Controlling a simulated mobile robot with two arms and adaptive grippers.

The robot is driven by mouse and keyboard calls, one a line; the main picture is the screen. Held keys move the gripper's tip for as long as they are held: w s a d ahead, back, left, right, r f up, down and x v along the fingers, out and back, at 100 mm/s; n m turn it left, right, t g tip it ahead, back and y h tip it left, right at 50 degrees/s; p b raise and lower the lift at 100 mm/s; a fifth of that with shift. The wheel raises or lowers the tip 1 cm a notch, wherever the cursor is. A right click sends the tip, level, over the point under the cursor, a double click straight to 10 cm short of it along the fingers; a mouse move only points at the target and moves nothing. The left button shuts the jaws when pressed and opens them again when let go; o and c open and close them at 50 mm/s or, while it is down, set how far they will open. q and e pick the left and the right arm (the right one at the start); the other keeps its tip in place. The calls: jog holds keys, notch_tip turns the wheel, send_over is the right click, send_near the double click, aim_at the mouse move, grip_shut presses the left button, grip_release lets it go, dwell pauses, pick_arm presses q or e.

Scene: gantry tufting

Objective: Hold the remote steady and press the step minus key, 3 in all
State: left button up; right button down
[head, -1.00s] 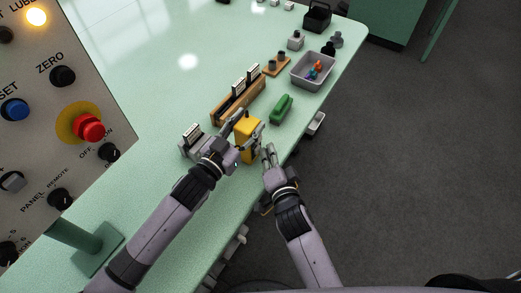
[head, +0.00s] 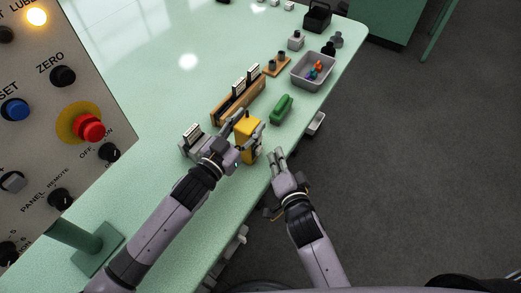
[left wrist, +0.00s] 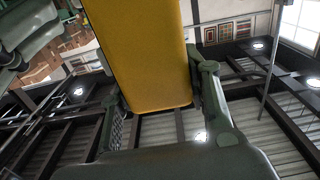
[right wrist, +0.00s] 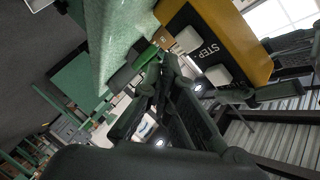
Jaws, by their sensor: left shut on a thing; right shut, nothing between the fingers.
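The yellow remote (head: 248,128) is upright in my left gripper (head: 246,131), near the table's right edge. In the left wrist view the remote (left wrist: 140,50) sits between the two fingers. In the right wrist view the remote (right wrist: 225,35) shows a dark key panel with pale keys and the word STEP beside a white key (right wrist: 218,76). The sign on that key is not readable. My right gripper (head: 279,154) is shut and empty, to the right of the remote and apart from it. Its fingertips (right wrist: 168,62) show left of the keys in the right wrist view.
A green block (head: 281,109) lies just beyond the remote. A grey bin (head: 313,72) with small coloured parts and a wooden rack (head: 238,101) stand farther along the table (head: 160,130). A control panel (head: 60,110) with a red button fills the left. Floor lies open at right.

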jog(key=s+d, duration=0.2)
jog(key=d, duration=0.1)
jog(key=shift+s+d, duration=0.25)
dwell(1.9)
pick_arm(q)
jog(key=o, duration=1.5)
jog(key=v, duration=1.2)
